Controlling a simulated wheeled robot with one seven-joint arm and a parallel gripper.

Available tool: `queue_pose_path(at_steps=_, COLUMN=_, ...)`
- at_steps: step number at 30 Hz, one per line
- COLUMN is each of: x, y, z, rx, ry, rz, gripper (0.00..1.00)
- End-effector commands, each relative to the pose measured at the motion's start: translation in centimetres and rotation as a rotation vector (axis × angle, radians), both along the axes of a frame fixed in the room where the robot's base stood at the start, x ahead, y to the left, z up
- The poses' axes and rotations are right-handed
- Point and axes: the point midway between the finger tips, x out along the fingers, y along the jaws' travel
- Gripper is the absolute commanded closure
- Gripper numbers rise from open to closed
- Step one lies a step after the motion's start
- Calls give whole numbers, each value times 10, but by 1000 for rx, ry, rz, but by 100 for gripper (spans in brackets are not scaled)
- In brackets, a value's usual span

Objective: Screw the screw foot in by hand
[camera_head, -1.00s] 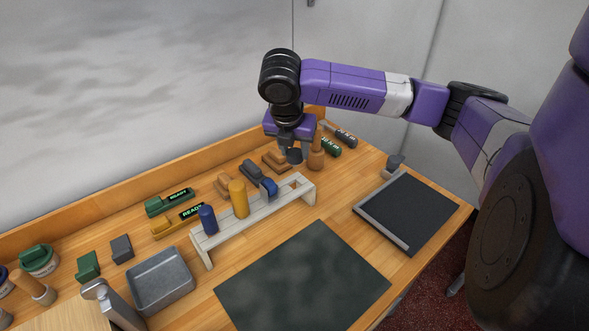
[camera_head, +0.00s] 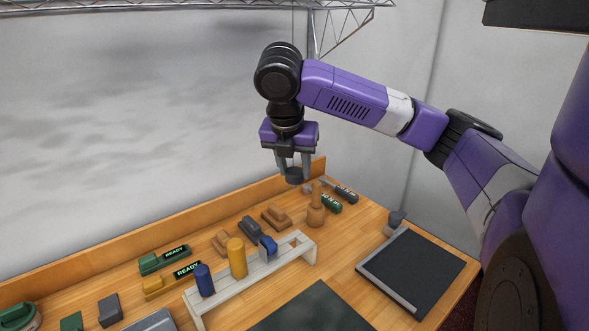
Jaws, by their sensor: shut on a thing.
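My gripper (camera_head: 294,170) points down above the back of the bench, beyond the far right end of the pale rack (camera_head: 253,276). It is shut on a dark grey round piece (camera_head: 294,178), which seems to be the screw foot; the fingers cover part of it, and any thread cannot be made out. The piece hangs in the air, apart from the rack and bench. The rack holds a dark blue cylinder (camera_head: 204,281), a yellow cylinder (camera_head: 237,258) and a blue part (camera_head: 268,247). An opening shows near its right end.
A brown wooden bottle-shaped piece (camera_head: 316,213) stands below and right of my gripper. Brown and dark blocks (camera_head: 249,226) lie behind the rack. Green (camera_head: 163,260) and yellow (camera_head: 173,282) READY devices lie left. A framed black pad (camera_head: 415,268) lies at right.

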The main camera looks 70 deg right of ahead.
Motion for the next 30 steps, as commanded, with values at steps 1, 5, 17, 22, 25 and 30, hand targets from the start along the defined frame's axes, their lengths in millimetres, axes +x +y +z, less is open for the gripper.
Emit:
queue_pose_path(at_steps=1, x=0, y=0, z=0, rx=0, ry=0, rz=0, gripper=83)
queue_pose_path(at_steps=5, x=0, y=0, z=0, rx=0, ry=0, rz=0, gripper=100)
queue_pose_path(at_steps=17, x=0, y=0, z=17, rx=0, ry=0, rz=0, gripper=100)
queue_pose_path(at_steps=22, x=0, y=0, z=28, rx=-1, ry=1, rz=0, gripper=100)
queue_pose_path(at_steps=25, x=0, y=0, z=34, rx=-1, ry=0, rz=0, gripper=100)
queue_pose_path(at_steps=30, x=0, y=0, z=41, rx=0, ry=0, rz=0, gripper=100)
